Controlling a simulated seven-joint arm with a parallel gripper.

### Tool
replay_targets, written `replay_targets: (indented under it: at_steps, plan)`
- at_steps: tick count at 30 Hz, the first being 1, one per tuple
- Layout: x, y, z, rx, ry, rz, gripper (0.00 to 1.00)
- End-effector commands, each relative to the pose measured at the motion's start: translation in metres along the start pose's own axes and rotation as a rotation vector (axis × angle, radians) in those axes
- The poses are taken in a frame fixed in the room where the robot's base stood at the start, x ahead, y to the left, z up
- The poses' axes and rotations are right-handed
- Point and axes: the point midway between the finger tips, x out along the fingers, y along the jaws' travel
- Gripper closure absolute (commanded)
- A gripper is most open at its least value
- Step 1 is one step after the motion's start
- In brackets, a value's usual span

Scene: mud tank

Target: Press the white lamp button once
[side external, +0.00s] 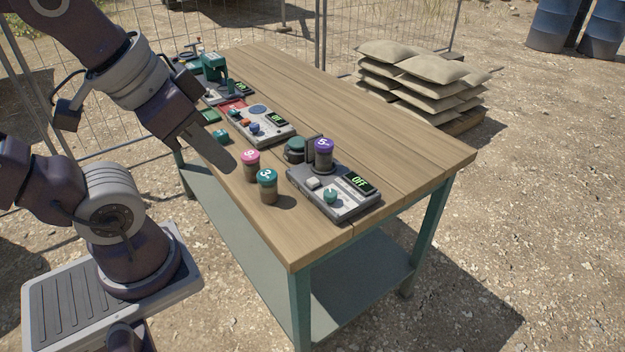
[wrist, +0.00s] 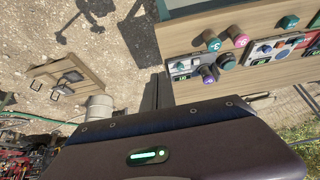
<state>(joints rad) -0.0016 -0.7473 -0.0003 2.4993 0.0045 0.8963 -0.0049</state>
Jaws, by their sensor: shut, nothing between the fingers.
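The white button (side external: 312,183) is a small pale block on the near grey control box (side external: 330,207), beside a teal knob (side external: 330,195). A display (side external: 359,182) on this box reads OFF in green. A purple-capped jar (side external: 323,152) stands at the box's back edge. My gripper (side external: 229,163) is shut and empty, above the table's left edge, up and left of the button and apart from it. The wrist view shows the same box (wrist: 188,66) at upper right, small; the button is too small to make out surely there.
A pink-capped jar (side external: 251,164) and a teal-capped jar (side external: 268,186) stand between my gripper and the box. A second control box (side external: 262,127) with coloured buttons also reads OFF. The wooden table (side external: 400,140) is clear along its right side. Sandbags (side external: 425,75) lie beyond.

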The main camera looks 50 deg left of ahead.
Motion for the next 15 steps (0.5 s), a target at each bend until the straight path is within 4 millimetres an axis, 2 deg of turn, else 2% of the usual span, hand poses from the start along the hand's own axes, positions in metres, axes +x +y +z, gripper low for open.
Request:
replay_targets:
  at_steps: [2,5,11,15]
  plan:
    - [0.004,-0.007,-0.008,-0.021,0.01,-0.03,1.0]
    - [0.015,-0.03,-0.032,-0.078,0.044,-0.117,1.0]
    - [0.048,-0.092,-0.102,-0.197,0.182,-0.294,1.0]
    - [0.083,-0.13,-0.15,-0.248,0.286,-0.316,1.0]
